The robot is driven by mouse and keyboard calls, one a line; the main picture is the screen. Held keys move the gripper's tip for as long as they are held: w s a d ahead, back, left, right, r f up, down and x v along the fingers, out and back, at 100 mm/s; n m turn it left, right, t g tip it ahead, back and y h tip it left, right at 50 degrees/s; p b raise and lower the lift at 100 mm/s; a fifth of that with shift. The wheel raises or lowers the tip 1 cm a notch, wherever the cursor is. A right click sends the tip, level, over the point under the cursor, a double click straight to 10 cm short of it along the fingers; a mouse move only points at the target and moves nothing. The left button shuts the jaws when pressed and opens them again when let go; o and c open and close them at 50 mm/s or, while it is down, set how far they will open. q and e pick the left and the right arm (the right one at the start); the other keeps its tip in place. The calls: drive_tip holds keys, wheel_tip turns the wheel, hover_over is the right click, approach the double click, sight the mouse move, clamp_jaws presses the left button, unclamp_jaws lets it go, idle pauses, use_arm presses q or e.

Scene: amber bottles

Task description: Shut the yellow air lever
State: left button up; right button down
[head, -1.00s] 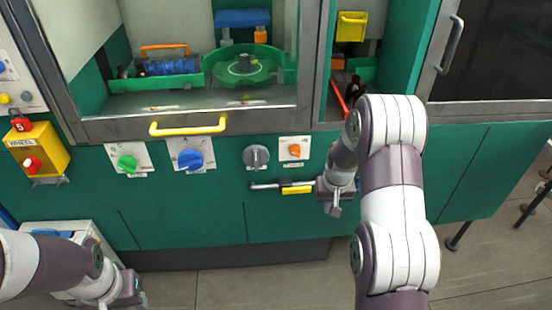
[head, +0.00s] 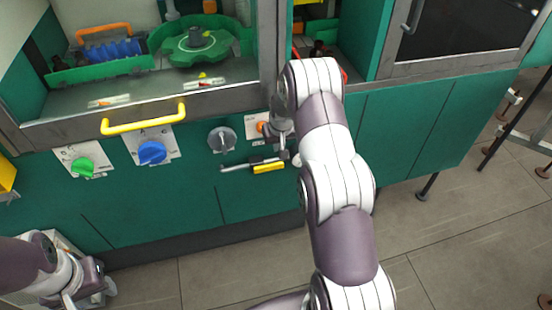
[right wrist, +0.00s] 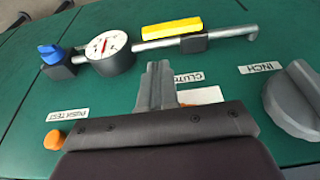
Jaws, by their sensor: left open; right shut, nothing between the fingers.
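The yellow air lever (head: 268,167) lies along a grey pipe (head: 236,167) on the green front panel, parallel to it. In the right wrist view the lever (right wrist: 172,28) shows beyond my fingertips, also lengthwise beside the pipe (right wrist: 165,42). My right gripper (right wrist: 158,68) is shut and empty, apart from the lever, with its fingers pointing toward the pipe. In the head view the right gripper (head: 280,138) is above the lever and partly hidden by my arm. My left gripper (head: 72,296) is open and empty at the lower left, partly cut off.
A round gauge (right wrist: 107,52) and a blue valve knob (right wrist: 53,52) sit on the same pipe. A grey INCH knob (right wrist: 296,98) and an orange button (right wrist: 54,140) flank my right gripper. Green (head: 83,167) and blue (head: 152,152) knobs are further left. A yellow handle (head: 143,118) juts out above.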

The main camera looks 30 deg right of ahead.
sight(275, 164)
drive_tip(key=shift+s+p+x, duration=0.15)
drive_tip(key=shift+p+x, duration=0.05)
drive_tip(key=shift+x, duration=1.35)
drive_tip(key=shift+s+p+x, duration=0.15)
drive_tip(key=shift+p+x, duration=0.1)
drive_tip(key=shift+x, duration=1.3)
drive_tip(key=shift+s+p+x, duration=0.15)
drive_tip(key=shift+p+x, duration=0.05)
drive_tip(key=shift+x, duration=1.35)
drive_tip(key=shift+a+f, duration=0.1)
drive_tip(key=shift+f, duration=0.1)
